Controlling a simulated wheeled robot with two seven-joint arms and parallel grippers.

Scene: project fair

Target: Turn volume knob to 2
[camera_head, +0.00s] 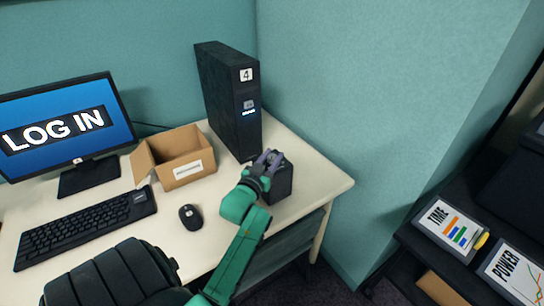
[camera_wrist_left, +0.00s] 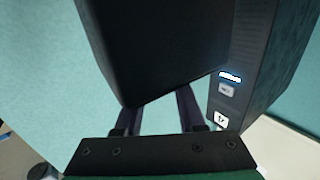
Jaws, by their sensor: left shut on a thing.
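A small black speaker box (camera_head: 283,182) stands on the desk, in front of the computer tower. My left gripper (camera_head: 270,158) reaches over its top edge from the front. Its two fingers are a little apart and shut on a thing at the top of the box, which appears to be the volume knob. The knob and its markings are hidden, so I cannot read its setting. In the left wrist view the dark box (camera_wrist_left: 150,40) fills the upper middle and covers the fingertips of the left gripper (camera_wrist_left: 158,108). My right gripper is not in view.
The black tower (camera_head: 228,100) marked 4 stands close behind the box. On the desk (camera_head: 165,225) are an open cardboard box (camera_head: 182,160), a mouse (camera_head: 190,216), a keyboard (camera_head: 85,227) and a LOG IN monitor (camera_head: 60,125). A chair (camera_head: 112,275) is in front. Shelves stand right.

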